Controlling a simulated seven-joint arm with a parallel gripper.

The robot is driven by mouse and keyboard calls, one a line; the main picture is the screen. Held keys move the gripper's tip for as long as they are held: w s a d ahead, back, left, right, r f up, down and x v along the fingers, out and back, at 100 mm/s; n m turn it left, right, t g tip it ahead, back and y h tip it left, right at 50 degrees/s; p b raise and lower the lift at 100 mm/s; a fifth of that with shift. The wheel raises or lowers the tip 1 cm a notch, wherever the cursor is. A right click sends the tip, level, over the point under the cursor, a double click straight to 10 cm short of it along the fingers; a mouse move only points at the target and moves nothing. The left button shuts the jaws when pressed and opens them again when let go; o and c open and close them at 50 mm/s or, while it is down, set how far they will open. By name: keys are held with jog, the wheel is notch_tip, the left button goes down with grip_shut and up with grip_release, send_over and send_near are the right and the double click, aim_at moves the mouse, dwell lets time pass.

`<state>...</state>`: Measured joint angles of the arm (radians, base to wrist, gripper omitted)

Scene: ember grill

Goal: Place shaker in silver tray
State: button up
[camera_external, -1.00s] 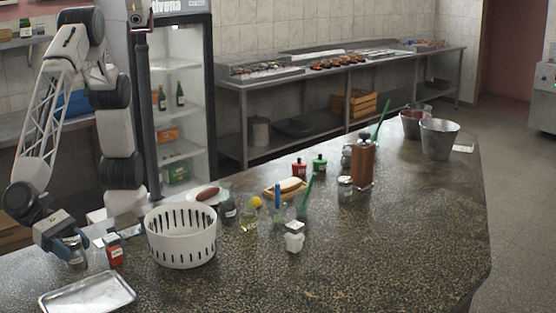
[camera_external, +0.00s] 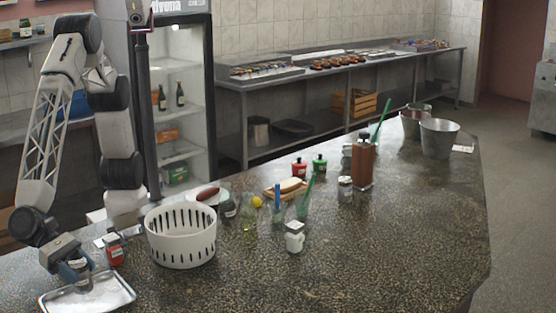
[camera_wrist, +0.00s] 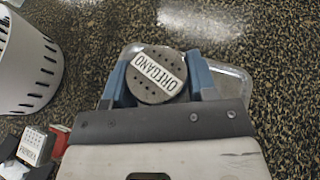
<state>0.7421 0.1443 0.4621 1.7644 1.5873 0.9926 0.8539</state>
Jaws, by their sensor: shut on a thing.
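The shaker (camera_wrist: 150,90) has a round, perforated metal lid labelled OREGANO in the wrist view. It also shows in the external view (camera_external: 85,284), partly hidden by my gripper. My gripper (camera_wrist: 158,76) is shut on it, with one blue finger on each side. The silver tray (camera_external: 118,291) is a shallow rectangle at the front left of the counter. The shaker is upright over the tray's left part. I cannot tell whether its base touches the tray. In the wrist view the tray (camera_wrist: 232,72) shows behind the shaker and fingers.
A white slotted basket (camera_external: 181,240) stands right of the tray and also shows in the wrist view (camera_wrist: 22,65). A red shaker (camera_external: 115,253) stands behind the tray. A white shaker (camera_external: 294,238), bottles and food stand farther right. The front counter right of the tray is clear.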

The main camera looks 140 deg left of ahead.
aim_at(82, 281)
jog(key=shift+f, duration=1.85)
jog(key=shift+f, duration=0.2)
jog(key=o, duration=1)
jog(key=shift+r, duration=0.1)
jog(key=shift+r, duration=0.1)
jog(key=v, duration=1.2)
jog(key=shift+d, duration=0.1)
